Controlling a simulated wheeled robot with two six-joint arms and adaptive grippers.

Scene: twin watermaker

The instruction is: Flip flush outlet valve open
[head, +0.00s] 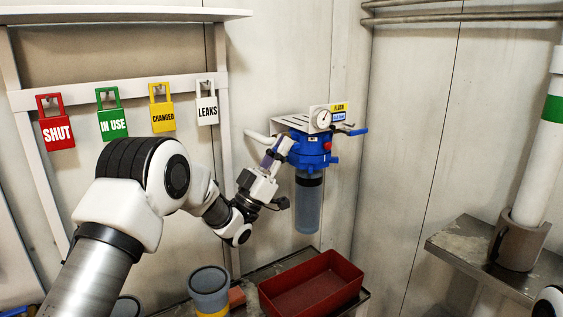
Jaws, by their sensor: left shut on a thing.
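A blue filter unit (310,148) with a clear grey bowl (308,205) is mounted on the back wall. A white plate (335,111) on top carries a round gauge (323,118) and a yellow label that seems to read FLUSH. A blue lever (358,132) sticks out to the right of the unit, clear of my gripper. My left gripper (279,149) is at the left side of the blue head, shut on a small part there. The gripper mostly hides that part, so I cannot tell whether it is the flush outlet valve's handle or its position. My right gripper is not seen.
A red tray (311,288) and a grey cup with a yellow band (209,290) are on the bench below. Red, green, yellow and white tags (55,123) hang at left. A metal shelf (470,248) holding a white pipe is at right.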

